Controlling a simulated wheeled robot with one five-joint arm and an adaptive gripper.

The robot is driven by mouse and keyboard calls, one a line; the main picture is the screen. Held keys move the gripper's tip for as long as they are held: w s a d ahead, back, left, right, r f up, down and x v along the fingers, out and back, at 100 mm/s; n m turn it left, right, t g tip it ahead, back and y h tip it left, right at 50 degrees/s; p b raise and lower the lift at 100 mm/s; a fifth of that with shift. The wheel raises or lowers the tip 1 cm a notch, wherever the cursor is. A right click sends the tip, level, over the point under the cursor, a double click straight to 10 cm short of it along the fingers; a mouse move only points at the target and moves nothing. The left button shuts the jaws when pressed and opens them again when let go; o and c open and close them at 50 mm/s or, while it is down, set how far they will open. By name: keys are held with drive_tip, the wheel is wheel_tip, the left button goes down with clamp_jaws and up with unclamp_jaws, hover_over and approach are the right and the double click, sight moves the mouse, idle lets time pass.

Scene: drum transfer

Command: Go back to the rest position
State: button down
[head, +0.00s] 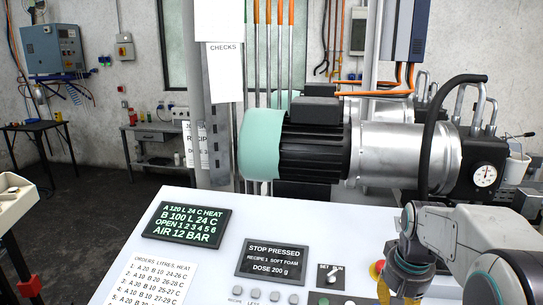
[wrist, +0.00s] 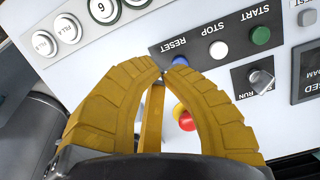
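My gripper (head: 398,296) is at the lower right of the head view, pointing down over the white control panel (head: 205,215). In the wrist view its yellow fingers (wrist: 164,70) come together at the tips with nothing seen between them, so it looks shut and empty. The tips are over the panel close to a blue button (wrist: 180,61) labelled RESET. I cannot tell whether they touch it. A red and yellow stop button (wrist: 185,118) shows partly behind the right finger.
The panel also has a STOP button (wrist: 219,50), a green START button (wrist: 260,36) and a selector switch (wrist: 261,78). Two dark displays (head: 187,223) stand on it. A motor with a metal cylinder (head: 405,155) and a gauge is behind. Open floor lies at left.

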drive_tip(key=s+a+n+t+b, duration=0.1)
drive_tip(key=s+a, duration=0.3)
drive_tip(key=s, duration=0.6)
drive_tip(key=s+a+n+t+b, duration=0.1)
drive_tip(key=s+a+n+t, duration=0.1)
drive_tip(key=s, duration=0.8)
drive_tip(key=shift+a+n+b, duration=0.3)
drive_tip(key=shift+a+n, duration=0.2)
drive_tip(key=shift+a, duration=0.75)
